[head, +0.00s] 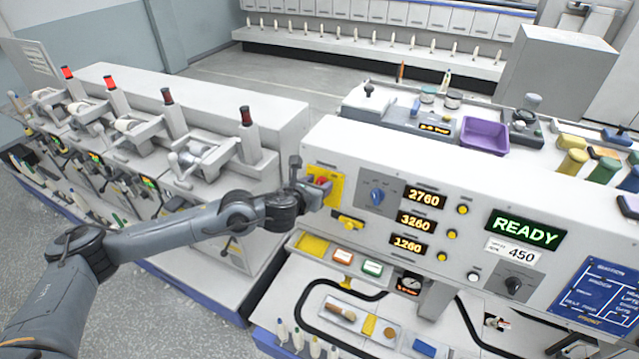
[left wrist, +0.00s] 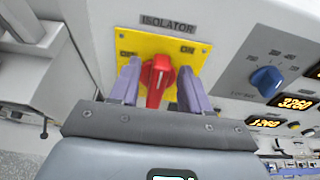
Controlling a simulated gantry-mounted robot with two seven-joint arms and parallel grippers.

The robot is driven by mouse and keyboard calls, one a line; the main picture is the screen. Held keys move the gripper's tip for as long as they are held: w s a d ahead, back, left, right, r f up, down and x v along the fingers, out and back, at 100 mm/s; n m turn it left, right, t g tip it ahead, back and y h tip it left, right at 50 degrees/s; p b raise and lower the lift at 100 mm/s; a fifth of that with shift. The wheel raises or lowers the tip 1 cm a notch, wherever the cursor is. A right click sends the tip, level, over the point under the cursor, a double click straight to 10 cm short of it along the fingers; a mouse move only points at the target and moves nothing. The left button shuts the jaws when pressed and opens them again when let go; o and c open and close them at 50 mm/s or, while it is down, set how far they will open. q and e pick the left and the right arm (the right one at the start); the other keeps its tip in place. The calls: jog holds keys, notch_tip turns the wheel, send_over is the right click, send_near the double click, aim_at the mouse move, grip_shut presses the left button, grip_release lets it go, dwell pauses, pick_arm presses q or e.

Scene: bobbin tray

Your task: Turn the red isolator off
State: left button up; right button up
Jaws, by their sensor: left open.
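The red isolator (left wrist: 158,78) is a rotary handle on a yellow plate (left wrist: 190,45) labelled ISOLATOR, with OFF on the left and ON on the right. Its handle stands close to upright, leaning slightly, in the left wrist view. In the head view the red isolator (head: 322,181) shows partly behind my gripper. My left gripper (head: 312,190) is at the plate. In the left wrist view its open fingers (left wrist: 160,88) stand on either side of the red handle, with gaps visible; whether they touch it cannot be told. My right gripper is not in view.
A blue knob (head: 377,196) sits right of the yellow plate, beside amber displays (head: 424,198). A green READY display (head: 525,228) is further right. A purple tray (head: 485,135) and several bobbins stand on top of the console. Machines with red-topped posts (head: 246,116) stand at left.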

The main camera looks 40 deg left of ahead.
pick_arm(q)
jog(key=shift+w+a+f, duration=0.15)
jog(key=shift+w+f, duration=0.1)
jog(key=shift+w, duration=0.4)
grip_shut()
